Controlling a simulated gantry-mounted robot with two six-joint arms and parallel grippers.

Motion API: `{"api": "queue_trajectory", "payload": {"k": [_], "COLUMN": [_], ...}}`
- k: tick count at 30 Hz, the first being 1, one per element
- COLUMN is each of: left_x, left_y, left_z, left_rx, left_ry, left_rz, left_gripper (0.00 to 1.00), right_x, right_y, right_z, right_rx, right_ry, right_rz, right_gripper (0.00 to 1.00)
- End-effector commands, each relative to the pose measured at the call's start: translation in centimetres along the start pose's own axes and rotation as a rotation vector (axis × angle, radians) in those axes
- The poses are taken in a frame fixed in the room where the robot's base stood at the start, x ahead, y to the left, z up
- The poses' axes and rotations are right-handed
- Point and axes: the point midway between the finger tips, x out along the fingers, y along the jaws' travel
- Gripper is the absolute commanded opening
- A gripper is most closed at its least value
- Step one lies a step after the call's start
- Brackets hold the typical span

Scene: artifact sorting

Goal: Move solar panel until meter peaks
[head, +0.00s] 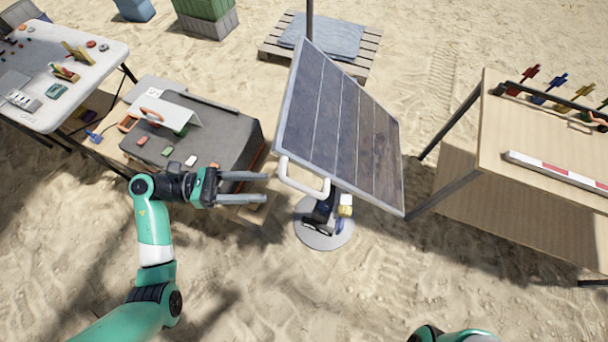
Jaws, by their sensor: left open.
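The solar panel (340,130) stands tilted in the middle of the head view, dark with pale lines and a light frame. A white handle (302,181) sticks out at its lower left edge. Its round grey base (316,239) rests on the sand, with a small dark unit and a yellowish part near it. My left gripper (267,187) is open and empty, its fingers pointing right, just left of the handle and seemingly apart from it. Only a bit of my right arm shows at the bottom edge; its gripper is out of view. I cannot make out a meter reading.
A white table (98,50) with small items stands at the upper left. A dark low bench (231,128) with several coloured pieces is behind my left gripper. A wooden table (520,140) stands at the right. A pallet (367,58) lies behind the panel. Sand in front is clear.

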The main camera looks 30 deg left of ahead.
Motion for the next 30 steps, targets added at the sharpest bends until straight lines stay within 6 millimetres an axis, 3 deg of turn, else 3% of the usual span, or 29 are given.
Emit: {"api": "queue_trajectory", "payload": {"k": [5,12,18,28,30], "left_x": [2.2,7.7,10.8,11.5,11.5], "left_y": [-0.1,-0.1,-0.1,0.0,0.0], "left_z": [0.1,0.1,0.1,0.1,0.2], "left_rx": [-0.001,0.000,0.000,0.000,0.000], "left_ry": [0.000,-0.001,-0.002,-0.002,-0.002], "left_rz": [-0.005,-0.007,-0.004,0.000,0.000], "left_gripper": [0.50,0.50,0.50,0.50,0.41], "right_x": [0.2,0.3,0.3,0.3,0.3], "right_y": [0.0,0.0,0.0,0.0,0.0], "right_z": [-0.2,-0.3,-0.3,-0.3,-0.3], "right_rx": [0.000,0.000,0.000,0.000,0.000], "right_ry": [0.001,0.000,0.000,0.000,0.000], "right_rz": [0.000,0.000,0.000,0.000,0.000], "right_gripper": [0.50,0.50,0.50,0.50,0.50]}}
